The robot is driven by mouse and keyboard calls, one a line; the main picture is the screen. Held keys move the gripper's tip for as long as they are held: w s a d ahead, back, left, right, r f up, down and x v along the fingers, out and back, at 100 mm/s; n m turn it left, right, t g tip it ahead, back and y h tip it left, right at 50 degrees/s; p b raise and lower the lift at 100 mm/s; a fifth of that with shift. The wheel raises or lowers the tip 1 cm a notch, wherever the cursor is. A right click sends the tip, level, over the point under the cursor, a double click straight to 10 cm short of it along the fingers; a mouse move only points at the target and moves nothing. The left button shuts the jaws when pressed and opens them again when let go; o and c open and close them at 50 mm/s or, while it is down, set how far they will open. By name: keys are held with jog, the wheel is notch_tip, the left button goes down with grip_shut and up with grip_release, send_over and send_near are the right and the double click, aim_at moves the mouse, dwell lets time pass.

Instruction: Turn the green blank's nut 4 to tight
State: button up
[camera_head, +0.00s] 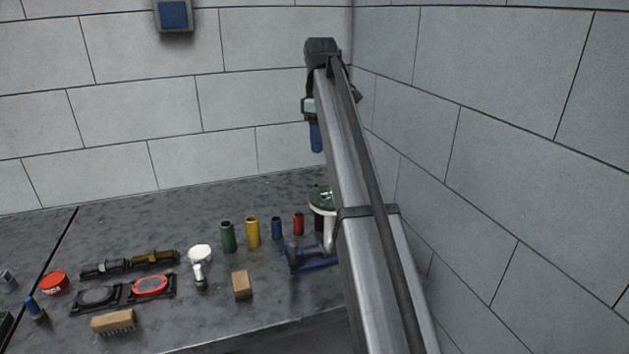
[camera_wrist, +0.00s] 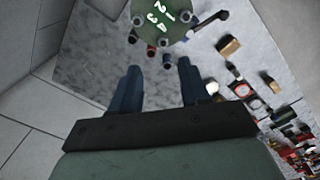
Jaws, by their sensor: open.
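The green blank (camera_head: 320,196) is a round disc on a white fitting at the back right of the bench, partly hidden by my arm. In the wrist view the green blank (camera_wrist: 178,33) is cut off at the top edge and bears white numerals, a 4 among them. The nuts are too small to tell apart, so nut 4's state cannot be told. My gripper (camera_wrist: 158,68) is open and empty, its two blue fingers pointing toward the bench and apart from the blank. In the head view my gripper (camera_head: 316,138) hangs above the blank.
A green cylinder (camera_head: 228,236), a yellow cylinder (camera_head: 252,232), a blue one (camera_head: 277,228) and a red one (camera_head: 298,224) stand left of the blank. A blue tool (camera_head: 312,258) and a wooden block (camera_head: 242,285) lie in front. Walls close the back and right.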

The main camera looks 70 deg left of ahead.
aim_at(316, 189)
jog(key=shift+n, duration=0.3)
jog(key=f, duration=0.4)
jog(key=s+f, duration=0.1)
jog(key=f, duration=0.7)
jog(key=shift+s+a+f, duration=0.15)
jog(key=shift+a, duration=0.25)
jog(key=shift+c, duration=0.3)
grip_shut()
